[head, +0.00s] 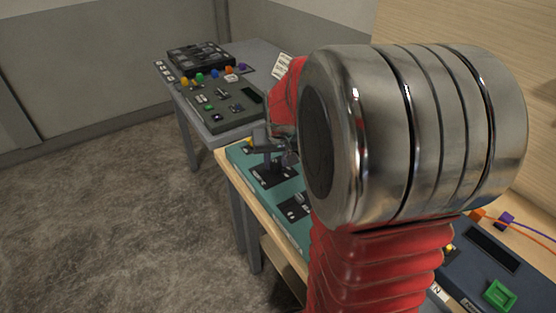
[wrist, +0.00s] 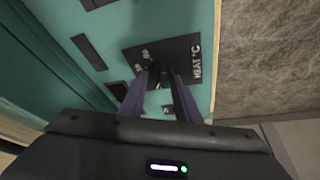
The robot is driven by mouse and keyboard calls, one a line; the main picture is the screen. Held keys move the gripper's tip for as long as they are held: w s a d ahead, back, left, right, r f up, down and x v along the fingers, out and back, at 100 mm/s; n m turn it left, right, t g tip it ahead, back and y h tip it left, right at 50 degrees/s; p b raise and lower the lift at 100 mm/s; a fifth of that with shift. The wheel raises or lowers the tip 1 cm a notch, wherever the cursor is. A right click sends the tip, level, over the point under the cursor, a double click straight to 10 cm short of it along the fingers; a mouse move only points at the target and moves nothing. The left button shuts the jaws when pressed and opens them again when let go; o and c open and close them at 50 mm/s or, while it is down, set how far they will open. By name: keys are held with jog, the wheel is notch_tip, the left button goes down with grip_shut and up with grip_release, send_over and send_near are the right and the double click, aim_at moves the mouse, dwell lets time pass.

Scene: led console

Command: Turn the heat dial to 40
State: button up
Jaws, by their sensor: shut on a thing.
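The heat dial (wrist: 155,70) is a small dark knob on a black plate (wrist: 177,52) marked "HEAT °C" in the wrist view. Small white numbers stand on the plate, too blurred to read surely. My gripper (wrist: 161,78) is shut on the dial, one finger on each side, and hides most of it. The dial's pointer and setting cannot be told. In the head view my gripper (head: 271,152) is over the black plate (head: 273,181) on the teal console (head: 291,218); the dial itself is hidden there.
My red arm covers much of the teal console in the head view. A grey table (head: 252,54) behind carries a dark control box (head: 226,108) with coloured buttons. A dark blue box (head: 464,270) with a green button (head: 500,295) is at lower right. Carpet lies open at left.

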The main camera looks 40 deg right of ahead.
jog(key=shift+s+a+f+m, duration=0.1)
jog(key=shift+s+m, duration=0.05)
jog(key=shift+m, duration=0.35)
jog(key=shift+a+m+g+h, duration=0.1)
jog(key=shift+m+g+h, duration=0.35)
jog(key=shift+m, duration=0.55)
jog(key=shift+a+f+m+g+h, duration=0.1)
jog(key=shift+m+g+h, duration=0.3)
jog(key=shift+m, duration=0.95)
jog(key=shift+a+m+g+h, duration=0.1)
jog(key=shift+m+g+h, duration=0.2)
jog(key=shift+m, duration=1.05)
jog(key=o, duration=1)
jog(key=shift+w+d, duration=0.1)
jog(key=shift+w, duration=0.1)
jog(key=shift+r, duration=0.2)
